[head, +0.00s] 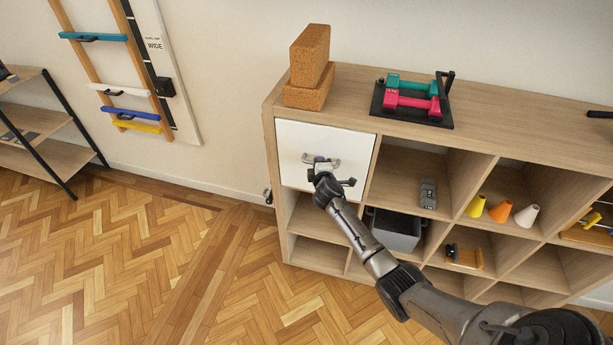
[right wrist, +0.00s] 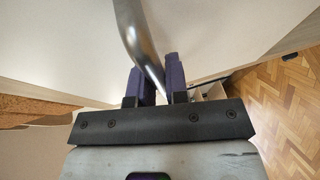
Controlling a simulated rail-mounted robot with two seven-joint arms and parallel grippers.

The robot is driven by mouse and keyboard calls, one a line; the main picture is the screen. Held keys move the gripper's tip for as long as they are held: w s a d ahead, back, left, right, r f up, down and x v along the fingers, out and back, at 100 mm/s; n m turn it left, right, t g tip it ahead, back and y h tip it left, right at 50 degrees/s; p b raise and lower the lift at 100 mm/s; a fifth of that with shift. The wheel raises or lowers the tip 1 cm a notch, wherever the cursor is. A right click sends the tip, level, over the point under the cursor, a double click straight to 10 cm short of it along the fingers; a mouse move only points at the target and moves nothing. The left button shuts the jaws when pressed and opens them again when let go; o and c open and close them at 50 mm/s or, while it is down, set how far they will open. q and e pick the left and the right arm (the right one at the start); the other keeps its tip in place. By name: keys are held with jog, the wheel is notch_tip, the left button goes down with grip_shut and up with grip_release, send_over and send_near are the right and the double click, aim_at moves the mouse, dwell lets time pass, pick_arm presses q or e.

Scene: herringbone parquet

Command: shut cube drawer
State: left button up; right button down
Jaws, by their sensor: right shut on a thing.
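The cube drawer has a white front (head: 300,142) in the top left cell of the wooden cube shelf. Its front looks close to flush with the shelf; I cannot tell whether a small gap is left. Its metal handle (head: 333,163) is at the middle of the front. My right gripper (head: 318,166) is at the handle. In the right wrist view the curved metal handle (right wrist: 130,32) runs down between the two dark fingers of my right gripper (right wrist: 160,82), which is shut on it. My left gripper is not in view.
Cork blocks (head: 310,60) and a rack with dumbbells (head: 412,100) stand on the shelf top (head: 480,90). Open cells hold a grey bin (head: 397,230), a grey block (head: 428,194) and several cones (head: 500,211). The parquet floor (head: 130,250) to the left is clear.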

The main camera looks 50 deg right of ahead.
jog(key=shift+w+d, duration=0.15)
jog(key=shift+d, duration=0.15)
jog(key=c, duration=1.4)
grip_release()
jog(key=shift+s+a+r, duration=0.1)
jog(key=shift+s+a, duration=0.15)
jog(key=shift+s, duration=0.1)
jog(key=p+v, duration=0.2)
jog(key=v, duration=1.1)
jog(key=shift+p, duration=0.4)
